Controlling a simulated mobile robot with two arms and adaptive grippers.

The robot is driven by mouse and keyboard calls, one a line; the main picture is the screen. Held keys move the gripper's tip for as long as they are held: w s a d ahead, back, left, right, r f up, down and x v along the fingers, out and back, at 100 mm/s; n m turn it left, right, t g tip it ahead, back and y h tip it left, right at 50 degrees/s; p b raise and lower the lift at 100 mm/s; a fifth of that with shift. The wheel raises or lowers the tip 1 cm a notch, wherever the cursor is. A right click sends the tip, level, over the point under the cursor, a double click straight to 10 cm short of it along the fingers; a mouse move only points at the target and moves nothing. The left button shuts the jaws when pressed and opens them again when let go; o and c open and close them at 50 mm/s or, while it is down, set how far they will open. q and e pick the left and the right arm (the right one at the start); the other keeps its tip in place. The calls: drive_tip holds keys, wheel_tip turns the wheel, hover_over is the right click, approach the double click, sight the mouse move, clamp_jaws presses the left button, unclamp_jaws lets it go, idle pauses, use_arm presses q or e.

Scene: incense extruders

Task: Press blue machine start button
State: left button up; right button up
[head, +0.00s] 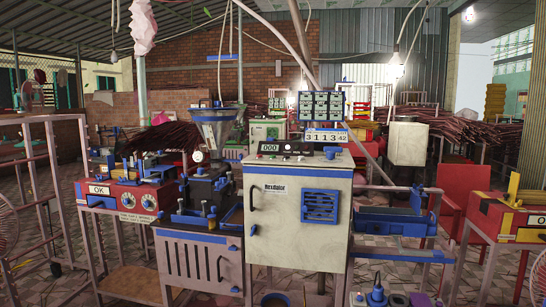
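The blue-trimmed machine stands in the middle of the head view, with a pale cabinet (296,225) bearing a blue vent panel (320,205). A dark control panel (287,148) with a lit display reading 000 sits on the cabinet's top. Small controls show beside the display, but they are too small to tell which is the start button. A blue knob-like part (332,152) sits at the top right of the cabinet. To the left are the machine's hopper (216,125) and dark blue extruder body (207,190). Neither of my grippers is in view.
A red box (122,196) marked OK with dials stands on a pink frame at left. A red and yellow box (510,217) stands at right. A blue press-like unit (395,222) adjoins the cabinet's right. Blue-topped items (377,296) stand low in front. Tiled floor shows between frames.

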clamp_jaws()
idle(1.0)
